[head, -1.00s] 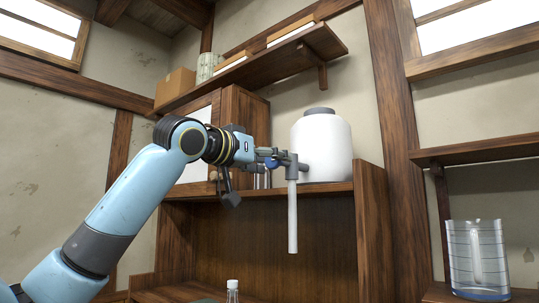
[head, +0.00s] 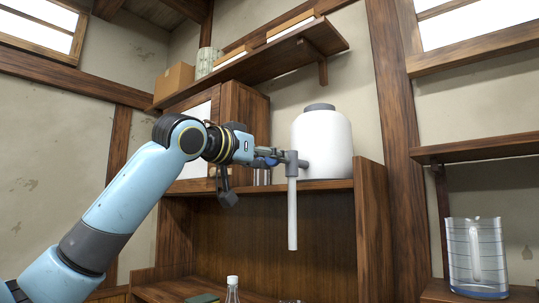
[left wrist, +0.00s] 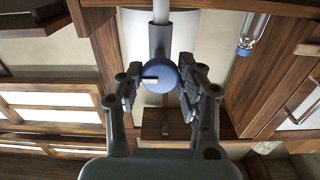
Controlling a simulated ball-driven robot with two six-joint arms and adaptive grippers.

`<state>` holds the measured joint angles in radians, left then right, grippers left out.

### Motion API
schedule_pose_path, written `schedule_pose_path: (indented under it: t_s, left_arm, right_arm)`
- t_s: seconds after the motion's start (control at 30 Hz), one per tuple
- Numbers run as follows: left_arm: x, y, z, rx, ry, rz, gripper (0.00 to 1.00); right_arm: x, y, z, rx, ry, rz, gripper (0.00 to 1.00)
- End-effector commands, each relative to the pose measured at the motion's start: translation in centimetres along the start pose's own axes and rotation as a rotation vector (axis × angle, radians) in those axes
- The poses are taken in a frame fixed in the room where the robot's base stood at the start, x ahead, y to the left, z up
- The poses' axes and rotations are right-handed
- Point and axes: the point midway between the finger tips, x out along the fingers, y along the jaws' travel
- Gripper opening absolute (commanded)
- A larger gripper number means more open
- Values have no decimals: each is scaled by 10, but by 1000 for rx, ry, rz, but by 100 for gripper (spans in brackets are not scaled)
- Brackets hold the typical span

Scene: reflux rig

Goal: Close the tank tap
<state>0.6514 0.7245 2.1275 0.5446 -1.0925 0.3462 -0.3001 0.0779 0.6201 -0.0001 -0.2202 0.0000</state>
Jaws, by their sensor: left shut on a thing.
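The tank (head: 325,140) is a white, round-shouldered vessel with a grey lid on the cabinet top. Its grey tap (head: 292,166) sticks out at the left with a white spout tube (head: 292,215) hanging straight down. My left gripper (head: 270,157) is at the tap from the left, shut on the blue tap handle (head: 264,162). In the left wrist view the round blue face of the handle (left wrist: 162,72) sits between the two dark fingers, in front of the grey tap body (left wrist: 158,38). My right gripper is not in view.
A shelf (head: 262,66) with a cardboard box (head: 175,82) runs above the arm. A clear striped jug (head: 478,258) stands on the right shelf. A bottle (head: 232,294) stands below the arm. A wooden post (head: 395,140) is right of the tank.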

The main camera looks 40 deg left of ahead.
Motion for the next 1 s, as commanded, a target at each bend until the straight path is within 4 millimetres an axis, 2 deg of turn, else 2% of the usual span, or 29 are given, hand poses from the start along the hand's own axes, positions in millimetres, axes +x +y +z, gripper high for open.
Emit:
schedule_pose_path:
  t_s: [0.1, 0.13, 0.3, 0.67, 1.0]
  left_arm:
    - [0, 0, 0, 1, 2, -1, 4]
    - [0, 0, 0, 0, 2, -1, 40]
    - [0, 0, 0, -1, 2, -1, 61]
    - [-4, -1, 0, 1, 2, -2, 61]
    - [-46, -2, 1, 9, -1, -5, 61]
  right_arm:
    - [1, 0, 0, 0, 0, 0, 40]
    - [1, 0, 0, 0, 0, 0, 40]
    - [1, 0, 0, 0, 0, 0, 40]
    - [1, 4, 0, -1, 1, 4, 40]
    - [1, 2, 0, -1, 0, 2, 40]
